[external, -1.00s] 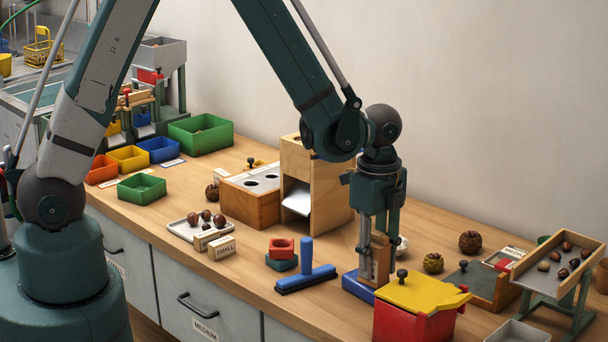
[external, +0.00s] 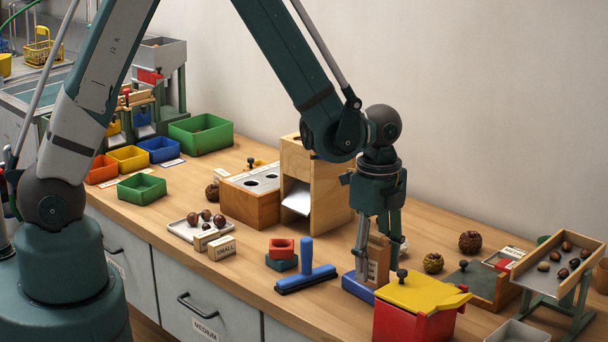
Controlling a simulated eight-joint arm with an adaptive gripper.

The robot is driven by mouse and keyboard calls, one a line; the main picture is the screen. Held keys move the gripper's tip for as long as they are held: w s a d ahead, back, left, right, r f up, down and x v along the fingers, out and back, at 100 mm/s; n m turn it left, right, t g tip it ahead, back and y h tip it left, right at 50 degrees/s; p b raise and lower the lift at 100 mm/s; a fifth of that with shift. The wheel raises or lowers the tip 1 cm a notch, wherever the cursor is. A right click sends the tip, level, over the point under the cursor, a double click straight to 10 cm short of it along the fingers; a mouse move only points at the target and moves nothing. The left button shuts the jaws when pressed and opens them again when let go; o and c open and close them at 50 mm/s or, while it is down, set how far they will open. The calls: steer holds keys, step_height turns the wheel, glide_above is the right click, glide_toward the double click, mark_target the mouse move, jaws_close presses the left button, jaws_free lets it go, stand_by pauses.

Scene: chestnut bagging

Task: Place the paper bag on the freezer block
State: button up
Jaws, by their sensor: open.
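A small brown paper bag (external: 378,260) stands upright on the blue freezer block (external: 357,287), behind the red box with the yellow lid. My gripper (external: 376,268) points straight down over the block, with its fingers apart on either side of the bag. The fingers are open and the bag stands between them; whether a finger still touches it I cannot tell. The bag's lower right side and the block's right part are hidden by the red box.
The red box with a yellow lid (external: 420,295) stands close in front on the right. A wooden chute box (external: 318,190) stands behind. A tray stand of chestnuts (external: 558,262) is at the right.

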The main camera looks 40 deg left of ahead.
mark_target(376, 235)
step_height(376, 235, up, 12)
steer(key=shift+r+p, duration=0.1)
steer(key=shift+p, duration=0.95)
steer(key=shift+a, duration=0.1)
steer(key=shift+a+r, duration=0.15)
steer(key=shift+r, duration=0.1)
steer(key=s+a+r+n+t, duration=0.2)
steer(key=s+a+r+n, duration=0.35)
steer(key=a+r, duration=0.35)
steer(key=s+a+r+n+t, duration=0.3)
steer(key=s+a+r+n, duration=0.25)
steer(key=a+r, duration=0.35)
steer(key=s+a+r+n+t, duration=0.1)
steer(key=s+a+n+t, duration=0.1)
steer(key=s+a+n, duration=0.5)
steer(key=shift+s+a+r, duration=0.15)
steer(key=shift+a+r, duration=0.05)
steer(key=shift+a, duration=0.05)
